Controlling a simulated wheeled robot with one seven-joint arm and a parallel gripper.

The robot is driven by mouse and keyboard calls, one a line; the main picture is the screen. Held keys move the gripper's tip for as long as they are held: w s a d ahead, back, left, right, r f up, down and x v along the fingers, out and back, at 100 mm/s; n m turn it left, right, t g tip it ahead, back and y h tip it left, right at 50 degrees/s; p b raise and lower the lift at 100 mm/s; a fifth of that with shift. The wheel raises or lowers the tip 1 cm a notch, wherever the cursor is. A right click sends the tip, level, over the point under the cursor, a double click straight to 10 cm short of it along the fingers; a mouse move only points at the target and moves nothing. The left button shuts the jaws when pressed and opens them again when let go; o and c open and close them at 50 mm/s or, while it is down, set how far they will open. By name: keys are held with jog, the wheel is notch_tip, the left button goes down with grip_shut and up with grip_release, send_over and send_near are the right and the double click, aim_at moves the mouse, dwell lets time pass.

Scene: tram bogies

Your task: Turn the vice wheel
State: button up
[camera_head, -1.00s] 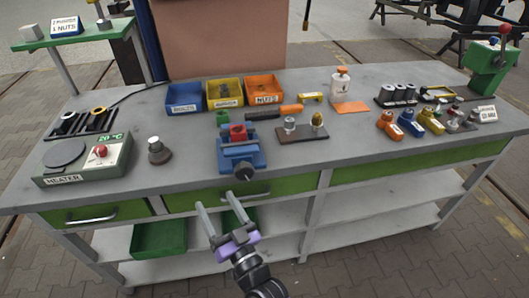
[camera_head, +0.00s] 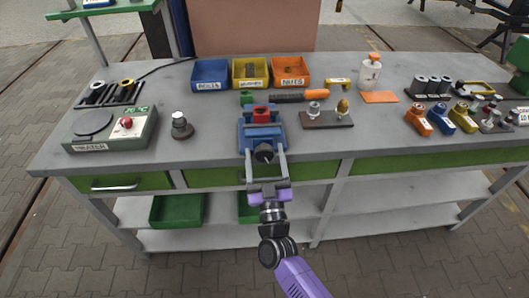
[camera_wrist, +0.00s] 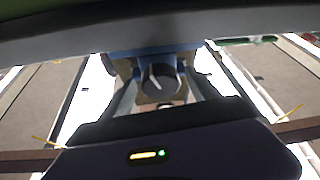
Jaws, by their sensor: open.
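The blue vice (camera_head: 262,130) stands at the front edge of the workbench, with a red block (camera_head: 261,114) at its top. Its dark round wheel (camera_head: 264,152) faces me at the front. My gripper (camera_head: 265,162) is open, its two long grey fingers pointing at the vice, one on each side of the wheel. In the wrist view the wheel (camera_wrist: 158,84) sits between the fingers, with a light mark on its face. I cannot tell whether the fingers touch it.
The heater (camera_head: 112,130) and a small dark knobbed part (camera_head: 181,126) stand left. A brown board (camera_head: 327,119) with two small pieces lies right of the vice. Blue, yellow and orange bins (camera_head: 291,72) stand behind. A green drawer front (camera_head: 215,177) lies below the bench edge.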

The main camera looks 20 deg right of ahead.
jog(key=shift+w+r, duration=0.1)
jog(key=shift+w, duration=0.25)
jog(key=c, duration=1.4)
jog(key=shift+m, duration=0.4)
jog(key=m+g+h, duration=0.1)
jog(key=m+h, duration=0.1)
jog(key=m, duration=0.2)
jog(key=m+g+h, duration=0.1)
jog(key=m+h, duration=0.1)
jog(key=m, duration=0.2)
jog(key=shift+m+h, duration=0.3)
jog(key=shift+m, duration=0.1)
jog(key=shift+m+g+h+p, duration=0.4)
jog(key=shift+m+g, duration=0.3)
jog(key=shift+m, duration=1)
jog(key=shift+m+g+h+p, duration=0.15)
jog(key=shift+m+g+h, duration=0.45)
jog(key=shift+m, duration=1.1)
